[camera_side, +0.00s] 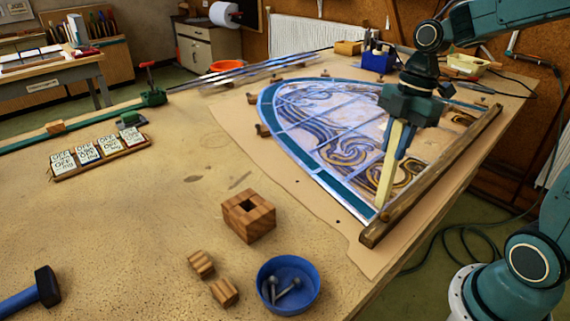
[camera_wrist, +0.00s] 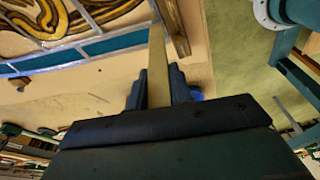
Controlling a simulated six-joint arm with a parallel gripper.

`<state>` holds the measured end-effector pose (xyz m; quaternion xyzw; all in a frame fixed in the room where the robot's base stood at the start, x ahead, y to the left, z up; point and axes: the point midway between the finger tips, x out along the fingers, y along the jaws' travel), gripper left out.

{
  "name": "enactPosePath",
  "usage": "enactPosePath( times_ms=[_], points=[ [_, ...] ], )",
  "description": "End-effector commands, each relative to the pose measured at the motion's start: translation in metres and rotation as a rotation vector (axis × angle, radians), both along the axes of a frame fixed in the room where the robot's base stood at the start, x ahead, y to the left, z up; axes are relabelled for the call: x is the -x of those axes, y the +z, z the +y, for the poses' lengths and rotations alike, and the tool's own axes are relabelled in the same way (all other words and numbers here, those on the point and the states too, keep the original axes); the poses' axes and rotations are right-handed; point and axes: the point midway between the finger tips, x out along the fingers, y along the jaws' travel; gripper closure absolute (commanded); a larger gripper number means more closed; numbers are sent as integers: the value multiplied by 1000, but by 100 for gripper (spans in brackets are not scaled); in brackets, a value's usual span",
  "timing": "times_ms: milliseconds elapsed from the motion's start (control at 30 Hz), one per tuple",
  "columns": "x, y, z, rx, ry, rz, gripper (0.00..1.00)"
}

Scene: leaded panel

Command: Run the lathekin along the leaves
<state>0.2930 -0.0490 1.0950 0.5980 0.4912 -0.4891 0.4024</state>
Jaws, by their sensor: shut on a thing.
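The lathekin is a pale, flat wooden stick (camera_side: 388,178) pointing down from my gripper (camera_side: 403,140). My gripper is shut on it. Its lower end is over the near corner of the leaded panel, close to the wooden batten; I cannot tell whether it touches the lead. The panel (camera_side: 327,133) lies flat, with grey lead lines, a teal border and brown and gold swirls. In the wrist view the lathekin (camera_wrist: 157,65) stands between the two dark fingers (camera_wrist: 157,90), and part of the panel's teal border (camera_wrist: 115,43) shows to its left.
A wooden batten (camera_side: 432,178) runs along the panel's right edge. Small blocks sit around the curved edge. A wooden block with a hole (camera_side: 248,222), a blue bowl (camera_side: 286,303) of nails and a hammer (camera_side: 32,294) lie nearer.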

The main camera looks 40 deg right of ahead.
Motion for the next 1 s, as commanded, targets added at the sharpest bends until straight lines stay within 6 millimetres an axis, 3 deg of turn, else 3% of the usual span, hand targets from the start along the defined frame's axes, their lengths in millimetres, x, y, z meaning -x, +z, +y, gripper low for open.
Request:
enactPosePath(
  times_ms=[1000],
  points=[
    [-98,-1,-19,0,1,1,100]
  ],
)
